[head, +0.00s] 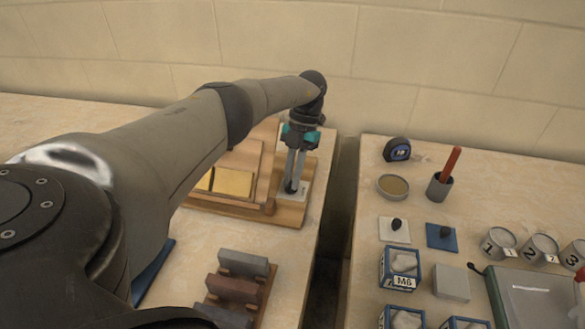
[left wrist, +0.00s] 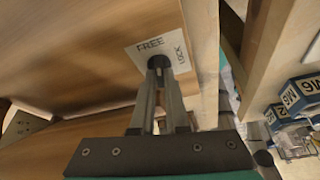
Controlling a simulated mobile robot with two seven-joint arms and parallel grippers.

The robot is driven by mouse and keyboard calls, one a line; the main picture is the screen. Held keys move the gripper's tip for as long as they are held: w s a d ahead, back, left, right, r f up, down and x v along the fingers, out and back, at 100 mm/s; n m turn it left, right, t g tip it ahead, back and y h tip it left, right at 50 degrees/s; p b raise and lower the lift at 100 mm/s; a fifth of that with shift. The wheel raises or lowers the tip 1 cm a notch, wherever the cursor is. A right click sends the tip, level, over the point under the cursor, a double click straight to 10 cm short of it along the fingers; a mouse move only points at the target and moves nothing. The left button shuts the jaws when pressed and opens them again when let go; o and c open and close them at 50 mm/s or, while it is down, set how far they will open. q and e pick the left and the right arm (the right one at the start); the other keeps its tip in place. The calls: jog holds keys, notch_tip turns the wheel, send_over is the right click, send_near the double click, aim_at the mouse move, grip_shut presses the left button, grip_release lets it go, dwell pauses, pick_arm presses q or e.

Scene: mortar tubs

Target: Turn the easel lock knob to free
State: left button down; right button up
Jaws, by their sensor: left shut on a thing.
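The easel (head: 290,213) is a wooden stand on the left table, near the wall. Its lock knob (left wrist: 158,62) is small and dark, on a white plate (left wrist: 143,50) marked FREE and LOCK in the left wrist view. My left gripper (head: 291,187) reaches down to the plate in the head view. In the left wrist view its fingers (left wrist: 160,70) are shut on the knob. The fingers hide part of the knob, and I cannot tell which mark it points to. My right gripper is not in view.
Several bricks (head: 243,263) lie in front of the easel. A gap (head: 335,230) separates the two tables. The right table holds blue crates (head: 397,283), numbered cans (head: 497,243), a tape measure (head: 397,150) and a cup (head: 439,188).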

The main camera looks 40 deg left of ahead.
pick_arm(q)
jog(key=shift+w+r, duration=0.1)
dwell(0.4)
jog(key=c, duration=0.9)
grip_release()
jog(key=b+v, duration=0.1)
jog(key=v, duration=0.4)
jog(key=shift+w+r, duration=0.1)
jog(key=shift+r, duration=0.05)
jog(key=shift+b+v, duration=0.55)
jog(key=shift+v, duration=0.45)
jog(key=shift+a, duration=0.1)
